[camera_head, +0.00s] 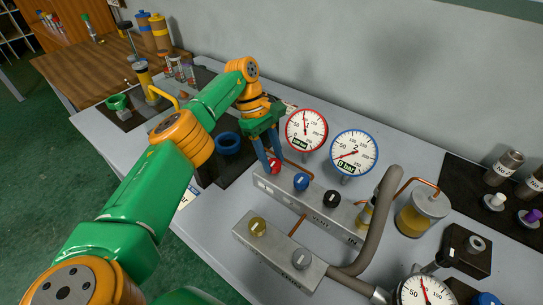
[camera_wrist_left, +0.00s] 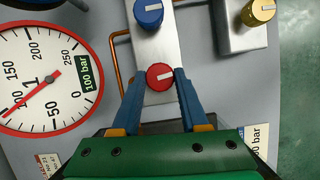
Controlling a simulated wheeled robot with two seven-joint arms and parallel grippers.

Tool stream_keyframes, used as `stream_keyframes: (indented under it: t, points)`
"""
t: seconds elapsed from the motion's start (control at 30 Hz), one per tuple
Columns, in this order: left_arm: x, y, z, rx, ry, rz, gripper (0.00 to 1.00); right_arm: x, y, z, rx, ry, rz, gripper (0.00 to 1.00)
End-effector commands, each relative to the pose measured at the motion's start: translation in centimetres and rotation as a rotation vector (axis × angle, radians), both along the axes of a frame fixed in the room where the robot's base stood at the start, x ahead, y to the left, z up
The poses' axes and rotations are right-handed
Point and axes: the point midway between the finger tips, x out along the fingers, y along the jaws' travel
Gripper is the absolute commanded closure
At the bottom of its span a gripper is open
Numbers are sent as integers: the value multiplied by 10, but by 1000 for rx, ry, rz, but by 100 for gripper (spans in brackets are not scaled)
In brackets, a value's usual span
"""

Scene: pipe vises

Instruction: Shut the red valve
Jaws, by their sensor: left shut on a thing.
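The red valve (camera_head: 274,166) is a round knob at the left end of a metal manifold block (camera_head: 318,209). In the left wrist view the red valve (camera_wrist_left: 160,77) shows a white pointer mark lying roughly across the block. My left gripper (camera_head: 270,160) reaches down to it from above. In the left wrist view the blue fingers of my left gripper (camera_wrist_left: 160,82) are on either side of the knob, closed on it. The red-rimmed gauge 1 (camera_head: 306,130) has a 100 bar label. The blue-rimmed gauge 2 (camera_head: 354,154) has a 0 bar label. My right gripper is not in view.
A blue knob (camera_head: 301,181) and a black knob (camera_head: 331,199) sit on the same block. A yellow knob (camera_head: 257,227) is on a nearer block. A thick grey hose (camera_head: 377,222) and a third gauge (camera_head: 424,289) stand to the right. A blue ring (camera_head: 228,143) lies left of the gripper.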

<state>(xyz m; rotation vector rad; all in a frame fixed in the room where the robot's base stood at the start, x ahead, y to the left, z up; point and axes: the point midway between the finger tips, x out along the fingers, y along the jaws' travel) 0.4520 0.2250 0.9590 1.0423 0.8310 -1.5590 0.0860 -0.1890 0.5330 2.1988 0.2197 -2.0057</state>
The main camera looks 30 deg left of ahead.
Motion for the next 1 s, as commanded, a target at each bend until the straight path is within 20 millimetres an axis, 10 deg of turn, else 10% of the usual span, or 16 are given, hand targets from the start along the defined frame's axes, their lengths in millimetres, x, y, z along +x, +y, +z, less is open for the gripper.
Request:
stream_keyframes:
  t: [0.53,0.57,0.67,1.0]
  points:
    - [0,0,0,1,-1,-25,100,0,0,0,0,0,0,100]
    - [0,0,0,1,-1,-25,54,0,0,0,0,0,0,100]
    - [0,0,0,1,-1,-25,27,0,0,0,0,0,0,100]
    - [1,-2,7,1,-1,-25,26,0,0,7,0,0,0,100]
